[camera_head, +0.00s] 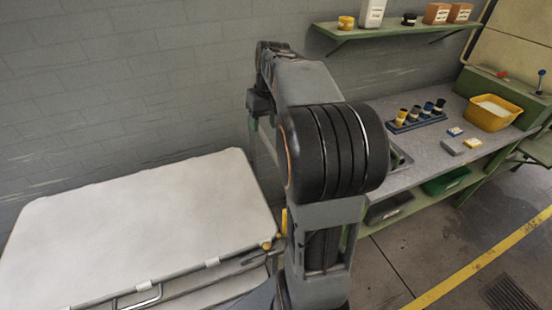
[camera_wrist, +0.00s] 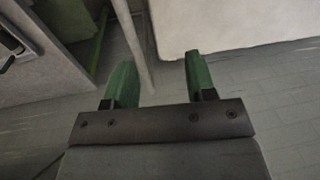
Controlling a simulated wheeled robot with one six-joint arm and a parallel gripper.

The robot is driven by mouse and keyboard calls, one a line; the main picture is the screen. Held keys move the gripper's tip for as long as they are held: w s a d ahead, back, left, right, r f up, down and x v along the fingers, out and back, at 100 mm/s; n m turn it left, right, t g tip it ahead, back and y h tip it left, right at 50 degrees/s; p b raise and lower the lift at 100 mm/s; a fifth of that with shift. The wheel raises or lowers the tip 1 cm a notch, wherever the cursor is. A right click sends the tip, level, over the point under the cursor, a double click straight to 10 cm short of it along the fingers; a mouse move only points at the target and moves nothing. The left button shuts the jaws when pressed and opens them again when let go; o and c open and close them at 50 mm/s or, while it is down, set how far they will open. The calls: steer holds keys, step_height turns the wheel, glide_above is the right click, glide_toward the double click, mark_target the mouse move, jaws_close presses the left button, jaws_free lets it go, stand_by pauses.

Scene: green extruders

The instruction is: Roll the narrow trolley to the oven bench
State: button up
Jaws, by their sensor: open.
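A white-topped, padded-looking unit (camera_head: 130,215) with a metal rail and a handle (camera_head: 137,297) stands at the left in the head view. It may be the narrow trolley; its wheels are out of sight. My gripper (camera_wrist: 160,62) is open in the wrist view, its two green fingers apart and nothing held. A pale thin post (camera_wrist: 135,45) shows between and beyond the fingers; I cannot tell its distance. A pale panel edge (camera_wrist: 230,25) is at the upper right there, possibly the same unit. In the head view my arm hides part of the space between unit and bench.
A grey-topped green bench (camera_head: 425,160) runs along the wall at the right, with a yellow bin (camera_head: 492,112) and a rack of small bottles (camera_head: 417,119). A shelf (camera_head: 395,30) hangs above. A yellow floor line (camera_head: 480,262) and drain grate (camera_head: 510,294) lie on open floor at lower right.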

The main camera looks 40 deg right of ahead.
steer(key=w+d+f+y+b, duration=0.15)
steer(key=d+f, duration=0.25)
steer(key=d, duration=0.4)
steer(key=shift+m+g, duration=0.3)
steer(key=x, duration=0.8)
steer(key=p+x, duration=0.1)
steer(key=x, duration=0.4)
steer(key=shift+w+d+f, duration=0.15)
steer(key=shift+w+d, duration=0.05)
steer(key=shift+d, duration=0.15)
jaws_close()
